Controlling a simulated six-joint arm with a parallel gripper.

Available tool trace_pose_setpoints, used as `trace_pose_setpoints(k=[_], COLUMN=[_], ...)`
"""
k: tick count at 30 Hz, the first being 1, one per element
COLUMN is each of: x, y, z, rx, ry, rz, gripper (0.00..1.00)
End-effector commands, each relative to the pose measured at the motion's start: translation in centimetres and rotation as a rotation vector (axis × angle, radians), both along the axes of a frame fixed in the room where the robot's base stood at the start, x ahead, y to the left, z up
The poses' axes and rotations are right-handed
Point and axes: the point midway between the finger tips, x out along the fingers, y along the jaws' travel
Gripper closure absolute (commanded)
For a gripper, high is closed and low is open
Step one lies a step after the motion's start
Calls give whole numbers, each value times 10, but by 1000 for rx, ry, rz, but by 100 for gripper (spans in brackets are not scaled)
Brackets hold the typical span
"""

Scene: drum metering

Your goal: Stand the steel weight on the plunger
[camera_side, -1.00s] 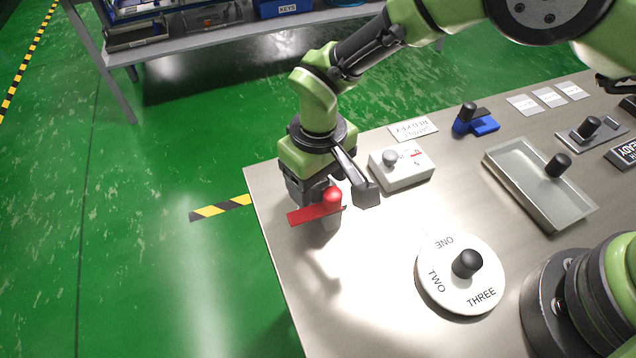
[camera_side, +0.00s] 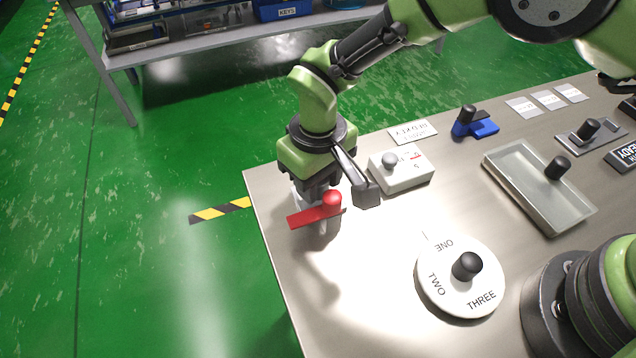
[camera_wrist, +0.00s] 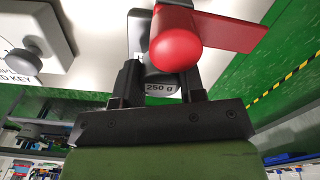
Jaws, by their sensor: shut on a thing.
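My gripper (camera_wrist: 160,90) is shut on a grey block labelled "250 g", the steel weight (camera_wrist: 160,87). A red knob with a flat red bar (camera_side: 318,212) stands there and partly hides the fingers and the weight. In the wrist view the red knob (camera_wrist: 175,42) covers the weight's upper part. I cannot tell whether the weight touches anything below it. I cannot surely identify the plunger; a white box with a grey knob (camera_side: 402,168) stands just right of my gripper.
A white dial (camera_side: 430,290) marked ONE, TWO, THREE with a black knob lies to the front right. A metal tray (camera_side: 510,190), a blue fixture (camera_side: 480,126) and cards (camera_side: 412,132) lie farther back. The table's left edge is close to my gripper.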

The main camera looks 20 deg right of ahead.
Motion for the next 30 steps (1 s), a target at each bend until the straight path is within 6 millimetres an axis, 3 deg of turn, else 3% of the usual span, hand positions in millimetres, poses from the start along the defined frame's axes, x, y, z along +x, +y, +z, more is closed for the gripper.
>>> trace_pose_setpoints(k=[6,12,14,21,24,30], x=[1,2,4,6,3,0], y=[1,-6,-17,-88,-109,-123], z=[48,79,85,99,101,97], rx=[3,0,-1,-3,-2,-2], ry=[-4,-2,-1,-1,-1,0], rz=[-1,-6,-14,-59,-71,-76], gripper=[94,94,94,94,94,94])
